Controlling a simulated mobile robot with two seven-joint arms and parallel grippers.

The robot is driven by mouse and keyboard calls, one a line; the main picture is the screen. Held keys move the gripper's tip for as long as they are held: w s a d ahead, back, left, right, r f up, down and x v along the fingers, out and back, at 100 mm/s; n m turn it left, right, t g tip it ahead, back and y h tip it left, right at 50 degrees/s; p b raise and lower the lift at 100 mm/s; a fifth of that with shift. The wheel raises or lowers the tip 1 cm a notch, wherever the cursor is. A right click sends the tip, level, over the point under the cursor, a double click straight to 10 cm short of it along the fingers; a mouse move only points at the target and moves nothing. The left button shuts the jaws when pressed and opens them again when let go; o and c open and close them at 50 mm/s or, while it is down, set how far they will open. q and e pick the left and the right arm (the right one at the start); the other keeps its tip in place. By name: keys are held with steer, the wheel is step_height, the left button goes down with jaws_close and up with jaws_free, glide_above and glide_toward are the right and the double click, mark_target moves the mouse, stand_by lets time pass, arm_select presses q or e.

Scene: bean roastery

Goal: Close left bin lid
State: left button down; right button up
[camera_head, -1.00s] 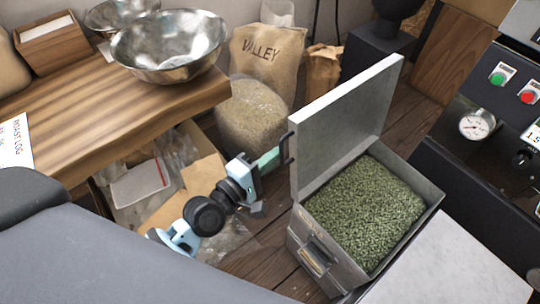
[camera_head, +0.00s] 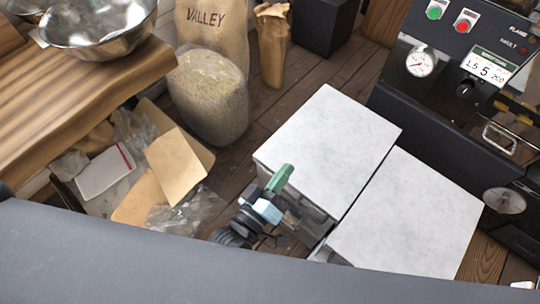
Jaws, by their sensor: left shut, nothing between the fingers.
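The left bin's lid (camera_head: 328,145) is a flat pale grey panel. It lies down over the left bin (camera_head: 312,218), and no beans show. My left gripper (camera_head: 284,186) is at the near left edge of this lid, shut and empty. I cannot tell whether it touches the lid. The bin's front is partly hidden behind my left gripper. My right gripper is not in view.
A second bin with a flat pale lid (camera_head: 408,215) stands close on the right. The roaster (camera_head: 470,80) with buttons and gauges is behind it.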

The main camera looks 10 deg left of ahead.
arm_select(q)
steer(key=s+d+f+m+b, duration=0.2)
steer(key=f+m+b, duration=0.3)
steer(key=f, duration=0.3)
steer(key=s+d+f+m+h+b, duration=0.1)
steer(key=d+f+m+b, duration=0.3)
steer(key=f, duration=0.5)
steer(key=shift+s+m+h+b, duration=0.35)
steer(key=shift+m+b, duration=0.1)
steer(key=shift+m, duration=0.45)
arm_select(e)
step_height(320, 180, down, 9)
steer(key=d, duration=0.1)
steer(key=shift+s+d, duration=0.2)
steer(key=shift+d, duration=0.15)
arm_select(q)
steer(key=shift+d, duration=0.1)
step_height(320, 180, up, 4)
steer(key=p, duration=0.4)
steer(key=v, duration=0.9)
steer(key=shift+r, duration=0.2)
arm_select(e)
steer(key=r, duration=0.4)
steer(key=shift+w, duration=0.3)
